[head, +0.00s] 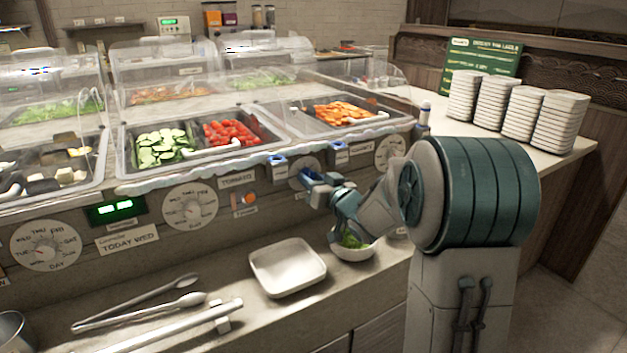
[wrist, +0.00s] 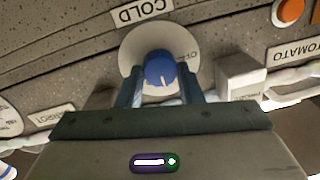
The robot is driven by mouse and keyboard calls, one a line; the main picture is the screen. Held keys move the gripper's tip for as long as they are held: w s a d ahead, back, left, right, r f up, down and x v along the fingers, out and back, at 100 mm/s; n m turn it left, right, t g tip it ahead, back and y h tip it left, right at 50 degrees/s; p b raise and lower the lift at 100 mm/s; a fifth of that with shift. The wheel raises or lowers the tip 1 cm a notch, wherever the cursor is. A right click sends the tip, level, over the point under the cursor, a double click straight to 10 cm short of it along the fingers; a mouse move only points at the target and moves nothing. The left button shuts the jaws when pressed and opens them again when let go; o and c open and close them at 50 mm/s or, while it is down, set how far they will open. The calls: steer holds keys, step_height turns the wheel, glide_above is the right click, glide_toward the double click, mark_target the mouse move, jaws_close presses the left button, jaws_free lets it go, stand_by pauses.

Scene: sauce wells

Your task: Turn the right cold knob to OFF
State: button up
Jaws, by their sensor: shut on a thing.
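The blue cold knob (wrist: 159,69) sits on a round pale dial plate (wrist: 133,52) under a COLD label (wrist: 143,11) in the wrist view. A white mark on the knob points toward the lower side of the picture. Small lettering on the plate's right side is only partly readable. My gripper (wrist: 160,80) is shut on the knob, with one finger on each side. In the head view my gripper (head: 318,184) is at the counter's front panel and covers the knob. Part of its dial plate (head: 299,174) shows there.
An orange button (wrist: 290,11) and a TOMATO label (wrist: 294,50) are beside the dial. A grey block (wrist: 240,77) sits close to the right finger. In the head view, a bowl of greens (head: 355,252) and a white tray (head: 287,267) stand on the ledge below.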

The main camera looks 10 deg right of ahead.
steer(key=shift+a+n+h+b, duration=0.1)
steer(key=shift+n+h+b, duration=0.15)
steer(key=shift+n+b, duration=3.8)
steer(key=shift+a+n+h+b, duration=0.1)
steer(key=shift+n+h+b, duration=0.15)
steer(key=shift+n+b, duration=3.75)
steer(key=shift+n+p, duration=0.6)
steer(key=shift+n, duration=0.15)
steer(key=o, duration=1)
steer(key=shift+s, duration=0.1)
steer(key=p+v, duration=0.2)
steer(key=v, duration=1.1)
steer(key=shift+s+d+r+p, duration=0.1)
steer(key=shift+s+r+p, duration=0.05)
steer(key=shift+s+p, duration=0.25)
